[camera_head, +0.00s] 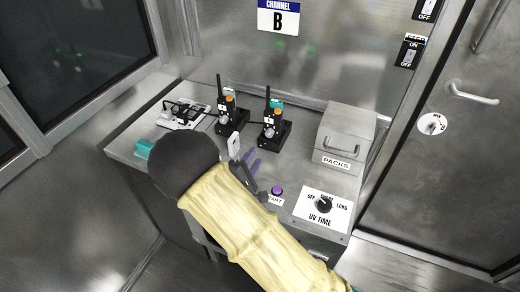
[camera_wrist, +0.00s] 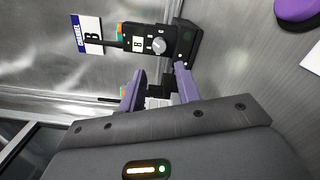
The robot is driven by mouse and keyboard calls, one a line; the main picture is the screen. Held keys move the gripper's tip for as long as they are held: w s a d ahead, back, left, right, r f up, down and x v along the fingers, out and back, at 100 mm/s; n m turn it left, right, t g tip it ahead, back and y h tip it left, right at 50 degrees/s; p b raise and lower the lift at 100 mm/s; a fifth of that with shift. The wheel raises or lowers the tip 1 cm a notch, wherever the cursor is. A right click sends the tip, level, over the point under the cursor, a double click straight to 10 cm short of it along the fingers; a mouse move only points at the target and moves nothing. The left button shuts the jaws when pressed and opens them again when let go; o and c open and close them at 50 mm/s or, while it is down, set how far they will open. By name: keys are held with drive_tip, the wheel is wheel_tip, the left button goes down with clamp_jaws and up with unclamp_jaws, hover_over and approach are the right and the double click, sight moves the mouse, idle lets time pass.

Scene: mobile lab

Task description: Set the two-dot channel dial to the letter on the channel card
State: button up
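The channel card (camera_head: 278,17) on the back wall reads B; it also shows sideways in the wrist view (camera_wrist: 87,35). Two black radios stand in docks on the bench, a left one (camera_head: 227,106) and a right one (camera_head: 271,121). In the wrist view, the right radio (camera_wrist: 130,36) shows a light round dial (camera_wrist: 158,46) and a small white label. My gripper (camera_wrist: 158,87) has its purple fingers apart, with the other radio's parts seen beyond and partly hidden. I cannot make out which dial bears two dots. In the head view, my gripper (camera_head: 247,160) is in front of the radios.
A grey PACKS box (camera_head: 343,140) stands right of the radios. A purple START button (camera_head: 277,190) and a UV TIME dial (camera_head: 323,204) are near the front right. A device on a white base (camera_head: 183,113) is at left. Wall switches (camera_head: 409,52) are at upper right.

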drive_tip(key=v, duration=0.7)
drive_tip(key=shift+s+r+b, duration=0.1)
drive_tip(key=shift+s+b, duration=0.1)
drive_tip(key=shift+b, duration=0.1)
